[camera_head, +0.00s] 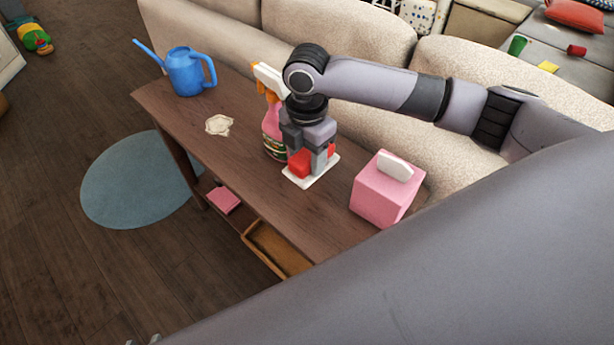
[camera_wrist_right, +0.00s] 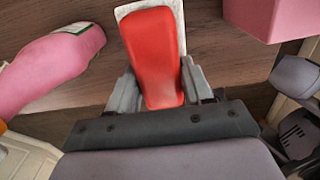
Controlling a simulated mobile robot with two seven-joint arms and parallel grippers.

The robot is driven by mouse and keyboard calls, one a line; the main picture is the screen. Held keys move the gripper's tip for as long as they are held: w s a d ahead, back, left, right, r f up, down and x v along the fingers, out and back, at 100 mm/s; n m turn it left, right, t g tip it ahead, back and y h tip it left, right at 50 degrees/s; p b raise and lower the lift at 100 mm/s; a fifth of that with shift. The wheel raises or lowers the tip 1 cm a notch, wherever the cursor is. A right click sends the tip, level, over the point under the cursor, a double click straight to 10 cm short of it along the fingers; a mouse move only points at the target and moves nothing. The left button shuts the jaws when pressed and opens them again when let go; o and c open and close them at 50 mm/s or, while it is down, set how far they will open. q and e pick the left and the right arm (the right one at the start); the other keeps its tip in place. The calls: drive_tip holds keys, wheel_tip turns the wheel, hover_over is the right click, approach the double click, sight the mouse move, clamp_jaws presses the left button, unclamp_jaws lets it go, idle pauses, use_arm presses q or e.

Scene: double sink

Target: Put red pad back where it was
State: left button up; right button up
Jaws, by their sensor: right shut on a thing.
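The red pad (camera_head: 300,164) is between the fingers of my right gripper (camera_head: 314,160), which is shut on it. The wrist view shows the red pad (camera_wrist_right: 154,55) as a rounded block with a finger on each side. Right below it is a flat white plate (camera_head: 327,172) on the wooden table; its edge also shows in the wrist view (camera_wrist_right: 123,11). I cannot tell whether the pad touches the plate. Only small grey bits at the bottom edge of the head view may belong to my left gripper, so its jaws cannot be judged.
A pink spray bottle (camera_head: 272,125) stands close left of my right gripper. A pink tissue box (camera_head: 382,195) stands to the right. A blue watering can (camera_head: 187,72) and a small cream item (camera_head: 219,125) are farther left. An open drawer (camera_head: 272,252) juts from the table front; a sofa (camera_head: 355,40) is behind.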

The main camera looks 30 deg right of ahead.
sight(307, 155)
wheel_tip(307, 155, down, 6)
drive_tip(key=shift+r+b, duration=0.15)
drive_tip(key=shift+b, duration=0.35)
use_arm(q)
drive_tip(key=shift+f, duration=0.5)
use_arm(e)
drive_tip(key=shift+f, duration=0.25)
drive_tip(key=o, duration=0.9)
drive_tip(key=shift+o, duration=0.2)
wheel_tip(307, 155, up, 11)
drive_tip(key=shift+r+p, duration=0.15)
drive_tip(key=shift+p, duration=0.85)
drive_tip(key=shift+r, duration=0.5)
use_arm(q)
drive_tip(key=shift+s+r, duration=0.1)
drive_tip(key=shift+r, duration=0.5)
